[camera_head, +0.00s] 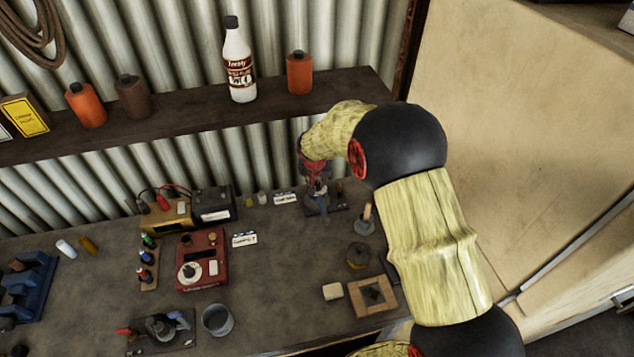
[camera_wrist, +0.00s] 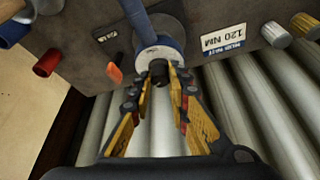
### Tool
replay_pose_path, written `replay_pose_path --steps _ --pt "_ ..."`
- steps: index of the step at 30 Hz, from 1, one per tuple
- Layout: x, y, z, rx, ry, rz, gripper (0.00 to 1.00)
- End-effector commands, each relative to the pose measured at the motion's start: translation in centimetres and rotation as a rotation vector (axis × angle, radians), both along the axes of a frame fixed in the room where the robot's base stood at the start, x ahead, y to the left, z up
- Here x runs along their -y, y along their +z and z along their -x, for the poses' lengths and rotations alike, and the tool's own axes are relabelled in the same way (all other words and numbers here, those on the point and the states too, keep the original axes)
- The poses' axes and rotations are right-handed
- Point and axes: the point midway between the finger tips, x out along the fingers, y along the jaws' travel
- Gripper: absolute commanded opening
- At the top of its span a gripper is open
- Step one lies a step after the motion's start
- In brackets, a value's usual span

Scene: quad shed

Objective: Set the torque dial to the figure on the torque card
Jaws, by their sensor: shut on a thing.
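The torque dial (camera_wrist: 160,52) is a pale and blue round collar with a dark stub at its centre, at the end of a blue shaft. My gripper (camera_wrist: 162,78) has its yellow-and-black fingers on both sides of the dark stub and is shut on it. In the head view my gripper (camera_head: 317,187) is low over a small dark stand on the bench, and the dial is too small to make out there. The torque card (camera_wrist: 222,40) appears upside down in the wrist view and reads 120 NM. It also lies left of my gripper in the head view (camera_head: 285,198). I cannot read the dial's setting.
A red box with a dial (camera_head: 202,260), a yellow battery (camera_head: 168,215) and another card (camera_head: 244,239) are to the left. A spindle (camera_head: 365,220) and a wooden frame (camera_head: 372,296) are to the right. The shelf (camera_head: 190,112) runs behind.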

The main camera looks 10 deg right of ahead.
Motion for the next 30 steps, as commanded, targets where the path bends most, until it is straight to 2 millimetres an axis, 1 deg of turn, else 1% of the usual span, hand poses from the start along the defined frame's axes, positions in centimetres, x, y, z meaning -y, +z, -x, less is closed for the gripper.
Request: replay_pose_path --steps 1,2,11,19,22,26,30 --pt "0.0 0.0 0.0 -0.001 0.0 0.0 0.0" --pt "0.0 0.0 0.0 -0.001 0.0 0.0 0.19" --pt "0.0 0.0 0.0 0.0 0.0 0.0 0.36" --pt "0.0 0.0 0.0 0.0 0.0 0.0 0.36" --pt "-0.1 0.5 0.1 0.001 0.0 -0.001 0.36" --pt "-0.3 2.1 0.6 0.005 0.001 0.0 0.36" --pt "-0.7 4.6 1.6 0.006 0.001 -0.001 0.36"
